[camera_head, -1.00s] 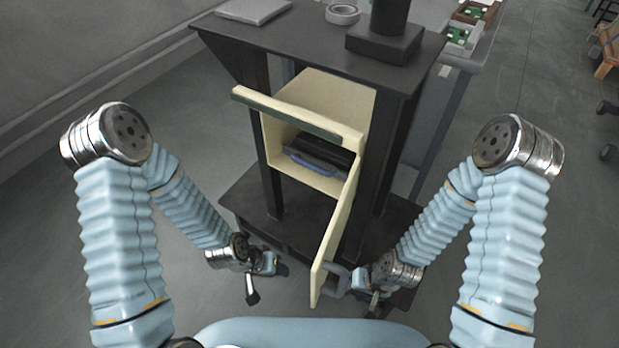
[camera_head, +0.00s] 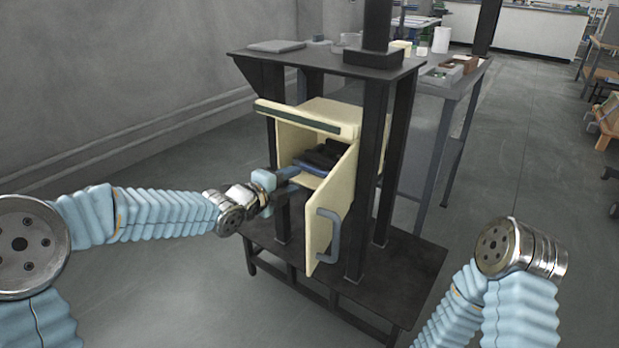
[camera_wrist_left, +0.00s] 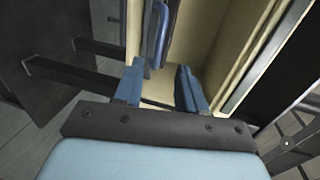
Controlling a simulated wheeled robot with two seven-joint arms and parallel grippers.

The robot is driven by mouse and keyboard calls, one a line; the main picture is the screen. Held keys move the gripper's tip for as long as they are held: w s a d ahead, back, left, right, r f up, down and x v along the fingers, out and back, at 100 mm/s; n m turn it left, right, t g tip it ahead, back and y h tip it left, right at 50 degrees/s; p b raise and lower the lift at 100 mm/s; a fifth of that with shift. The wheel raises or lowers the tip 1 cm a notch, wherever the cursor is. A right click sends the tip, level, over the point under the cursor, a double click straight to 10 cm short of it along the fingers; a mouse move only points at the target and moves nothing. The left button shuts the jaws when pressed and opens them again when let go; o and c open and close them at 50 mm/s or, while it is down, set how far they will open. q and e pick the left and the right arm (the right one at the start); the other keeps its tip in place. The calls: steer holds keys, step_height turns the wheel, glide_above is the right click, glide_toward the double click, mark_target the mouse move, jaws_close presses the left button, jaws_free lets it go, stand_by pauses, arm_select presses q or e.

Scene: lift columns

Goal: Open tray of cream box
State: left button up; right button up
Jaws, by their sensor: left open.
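The cream box (camera_head: 332,112) stands in the dark frame with its door (camera_head: 340,190) swung open toward me; the door bears a grey handle (camera_head: 328,236). Inside is a dark tray (camera_head: 322,156) with a blue handle along its front; the blue handle also shows in the left wrist view (camera_wrist_left: 161,32). My left gripper (camera_head: 284,178) is at the box opening, close to the tray's front. In the left wrist view its two blue fingers (camera_wrist_left: 160,84) are apart with nothing between them. The blue handle lies ahead of the fingertips. My right gripper is outside the head view.
A dark tabletop (camera_head: 290,58) with a column (camera_head: 378,25) is above the box, and a dark lower shelf (camera_head: 395,285) is below. Dark posts flank the box. The open door is right of my left gripper. Floor at the left is clear.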

mark_target(314, 171)
arm_select(q)
steer(key=x, duration=0.8)
steer(key=shift+w+d+f, duration=0.1)
steer(key=shift+w+d, duration=0.05)
steer(key=shift+w, duration=0.05)
jaws_close()
